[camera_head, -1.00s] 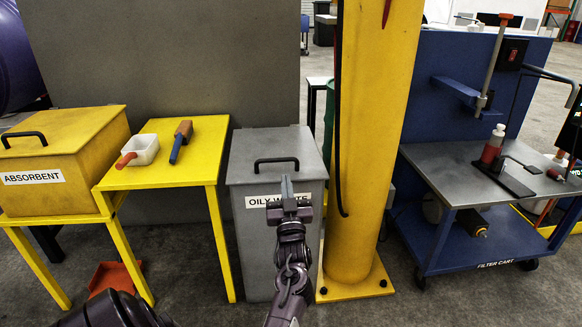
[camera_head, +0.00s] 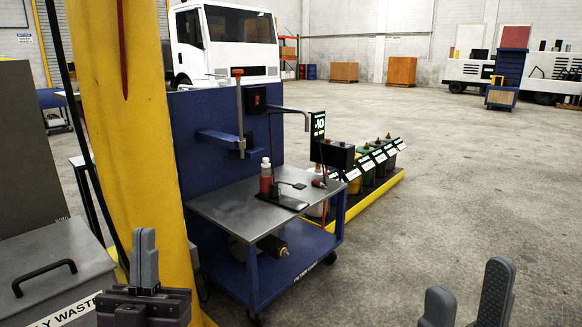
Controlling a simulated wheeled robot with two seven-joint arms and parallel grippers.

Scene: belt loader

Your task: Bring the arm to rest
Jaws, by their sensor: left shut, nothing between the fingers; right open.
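My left gripper (camera_head: 145,262) is at the lower left, in front of the grey OILY WASTE bin and the foot of the yellow column. Its fingers point up and are shut together with nothing between them. My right gripper (camera_head: 467,300) is at the bottom right edge, over the bare concrete floor. Its two fingers stand apart and empty. The rest of the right arm is out of view.
The oily waste bin (camera_head: 50,270) and yellow column (camera_head: 140,130) stand at the left. A blue filter cart (camera_head: 235,212) with a red bottle (camera_head: 266,178) is at centre. Several labelled containers stand behind it. Floor on the right is clear.

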